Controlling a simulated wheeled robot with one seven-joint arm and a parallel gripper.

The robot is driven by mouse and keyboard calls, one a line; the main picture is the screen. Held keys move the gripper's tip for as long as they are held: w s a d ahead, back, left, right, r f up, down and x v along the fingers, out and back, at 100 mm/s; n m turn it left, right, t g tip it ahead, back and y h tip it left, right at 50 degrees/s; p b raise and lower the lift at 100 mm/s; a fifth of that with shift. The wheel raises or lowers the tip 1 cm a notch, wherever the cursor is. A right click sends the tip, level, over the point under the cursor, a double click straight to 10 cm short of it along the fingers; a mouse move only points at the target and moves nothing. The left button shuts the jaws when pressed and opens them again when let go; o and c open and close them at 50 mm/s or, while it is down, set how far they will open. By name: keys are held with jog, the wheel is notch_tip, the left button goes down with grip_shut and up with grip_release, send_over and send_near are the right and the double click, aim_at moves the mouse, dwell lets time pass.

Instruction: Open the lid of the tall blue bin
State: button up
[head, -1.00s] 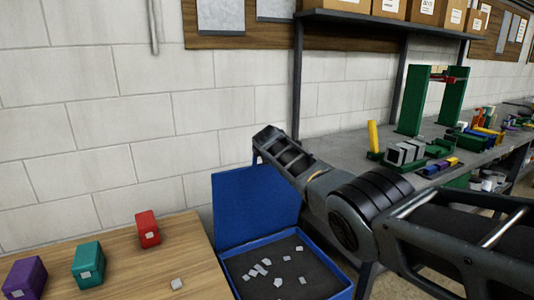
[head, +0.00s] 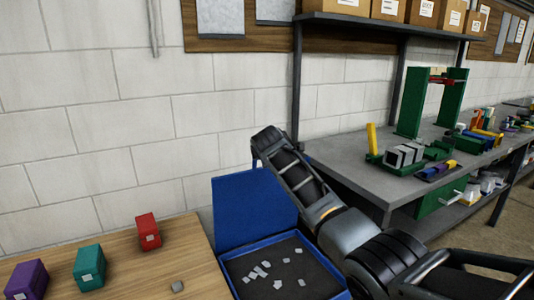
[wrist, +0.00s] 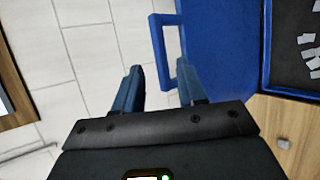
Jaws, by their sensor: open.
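The tall blue bin (head: 233,256) stands beside the wooden table, with grey scraps (head: 262,270) visible inside. Its lid (head: 250,210) is raised, standing up at the back near the wall. In the wrist view, the lid (wrist: 225,50) lies right of centre, with a blue loop handle (wrist: 158,40) on its left edge. My gripper (wrist: 158,70) is open, its fingers apart near the handle. The right fingertip is close to the handle's lower part; I cannot tell whether they touch. In the head view, the fingers are hidden behind the lid.
The wooden table (head: 110,270) at left holds purple, teal and red blocks (head: 148,231) and a small grey piece. A grey workbench (head: 350,170) with green fixtures and tools stands at right. A block wall (head: 130,110) is close behind the lid.

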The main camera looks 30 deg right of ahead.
jog(key=shift+s+a+r, duration=0.25)
jog(key=shift+s+r, duration=0.05)
jog(key=shift+s, duration=0.3)
